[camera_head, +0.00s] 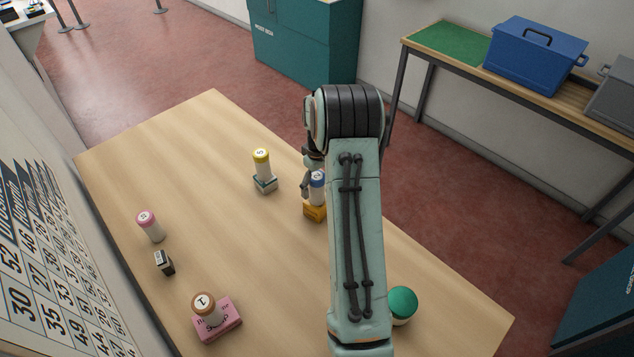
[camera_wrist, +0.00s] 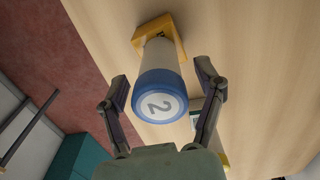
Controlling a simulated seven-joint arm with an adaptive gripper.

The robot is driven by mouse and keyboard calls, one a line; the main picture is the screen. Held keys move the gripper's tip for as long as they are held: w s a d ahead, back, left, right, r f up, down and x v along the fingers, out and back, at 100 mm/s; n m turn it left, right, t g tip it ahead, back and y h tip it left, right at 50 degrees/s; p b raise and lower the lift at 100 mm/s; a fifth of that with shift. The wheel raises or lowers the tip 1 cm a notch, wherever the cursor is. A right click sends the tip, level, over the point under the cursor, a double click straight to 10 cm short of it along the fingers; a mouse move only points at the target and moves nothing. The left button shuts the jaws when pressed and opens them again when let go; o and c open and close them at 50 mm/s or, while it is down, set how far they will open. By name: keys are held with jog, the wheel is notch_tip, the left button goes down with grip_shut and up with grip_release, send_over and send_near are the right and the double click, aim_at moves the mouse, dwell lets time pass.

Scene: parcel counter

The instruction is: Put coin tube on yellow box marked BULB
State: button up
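A white coin tube with a blue cap marked 2 (camera_head: 317,186) stands upright on a yellow-orange box (camera_head: 314,213). In the wrist view the tube (camera_wrist: 158,95) is between the fingers of my gripper (camera_wrist: 164,88), with the yellow box (camera_wrist: 179,40) beyond its far end. The fingers are spread to either side, with a clear gap on the right and a narrower one on the left. In the head view my arm partly hides my gripper (camera_head: 308,183). I cannot read the box's marking.
A brown-capped tube (camera_head: 207,308) stands on a pink box (camera_head: 225,324). A pink-capped tube (camera_head: 150,227), a small black-and-white box (camera_head: 164,262) and a green-topped object (camera_head: 402,303) stand on the table.

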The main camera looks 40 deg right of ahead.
jog(key=shift+r, duration=0.1)
notch_tip(320, 180, up, 12)
jog(key=shift+r, duration=0.15)
jog(key=s+a+r, duration=0.3)
jog(key=s+a, duration=0.1)
jog(key=a, duration=0.6)
jog(key=s+a+r, duration=0.4)
jog(key=a, duration=0.6)
jog(key=s+a+f, duration=0.2)
jog(key=s+a, duration=0.2)
jog(key=s, duration=0.3)
jog(key=s+a+f+n, duration=0.1)
jog(key=s+a, duration=0.4)
jog(key=s, duration=0.2)
jog(key=shift+s+f+y, duration=0.2)
jog(key=shift+f+y, duration=0.15)
jog(key=shift+y, duration=0.05)
